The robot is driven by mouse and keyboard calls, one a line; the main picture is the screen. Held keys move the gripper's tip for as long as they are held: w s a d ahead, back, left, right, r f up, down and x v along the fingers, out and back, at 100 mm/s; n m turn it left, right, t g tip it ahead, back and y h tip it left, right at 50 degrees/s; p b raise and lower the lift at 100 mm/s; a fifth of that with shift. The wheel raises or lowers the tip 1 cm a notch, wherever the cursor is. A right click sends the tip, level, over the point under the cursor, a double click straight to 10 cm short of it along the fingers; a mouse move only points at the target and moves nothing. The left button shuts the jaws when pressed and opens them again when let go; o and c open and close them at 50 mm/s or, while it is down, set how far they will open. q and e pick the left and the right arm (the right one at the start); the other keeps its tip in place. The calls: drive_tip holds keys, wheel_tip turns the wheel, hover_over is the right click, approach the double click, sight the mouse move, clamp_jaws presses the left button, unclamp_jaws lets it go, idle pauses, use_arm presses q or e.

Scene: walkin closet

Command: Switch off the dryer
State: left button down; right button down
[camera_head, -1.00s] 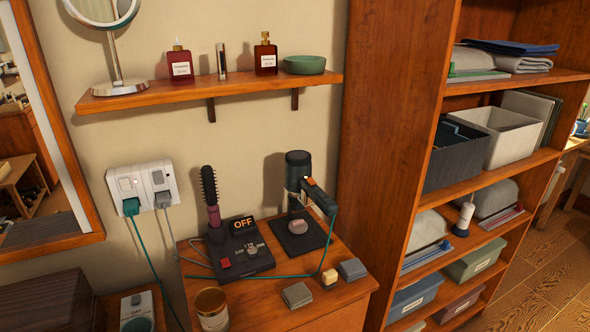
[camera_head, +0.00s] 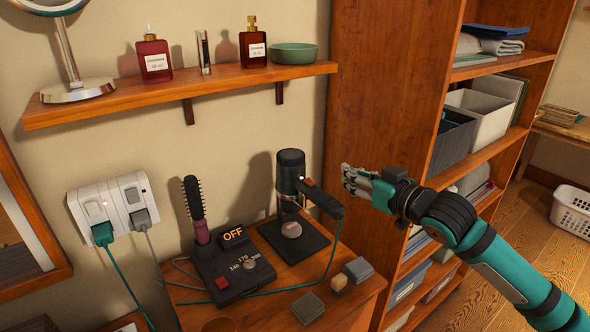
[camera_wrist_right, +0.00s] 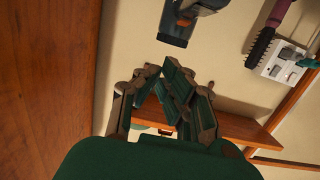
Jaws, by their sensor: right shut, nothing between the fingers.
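The dryer (camera_head: 290,172) is black and sits in a dark stand on the wooden cabinet. Its handle (camera_head: 318,197) points right and down, with a small orange spot near its top. A teal cord runs from the handle across the cabinet top. My right gripper (camera_head: 348,178) is shut and empty, right of the handle and apart from it. In the right wrist view, the fingertips (camera_wrist_right: 178,85) are together below the dryer (camera_wrist_right: 182,25). A white double wall socket (camera_head: 112,203) holds a teal plug and a grey plug. My left gripper is out of view.
A hot brush (camera_head: 195,208) stands in a dark base whose display (camera_head: 233,235) reads OFF. A shelf (camera_head: 190,95) with bottles and a green bowl (camera_head: 293,53) hangs above. Small blocks lie at the cabinet's front. A tall wooden shelf unit (camera_head: 385,90) stands behind my right arm.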

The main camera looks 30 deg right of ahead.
drive_tip(key=shift+s+a+r+n+y, duration=0.1)
drive_tip(key=shift+a+r+n+y, duration=0.2)
drive_tip(key=shift+a+r, duration=0.5)
drive_tip(key=shift+s+d+f, duration=0.1)
drive_tip(key=shift+w, duration=0.6)
drive_tip(key=p, duration=0.3)
hover_over(310, 182)
drive_tip(key=s+d, duration=0.1)
drive_tip(key=s, duration=0.1)
drive_tip(key=shift+w+f, duration=0.1)
drive_tip(key=shift+f, duration=0.3)
drive_tip(key=f, duration=0.1)
drive_tip(key=f+p, duration=0.1)
drive_tip(key=f, duration=0.1)
drive_tip(key=shift+w+f, duration=0.15)
drive_tip(key=shift+w, duration=0.2)
drive_tip(key=shift+a+f, duration=0.1)
drive_tip(key=shift+f, duration=0.5)
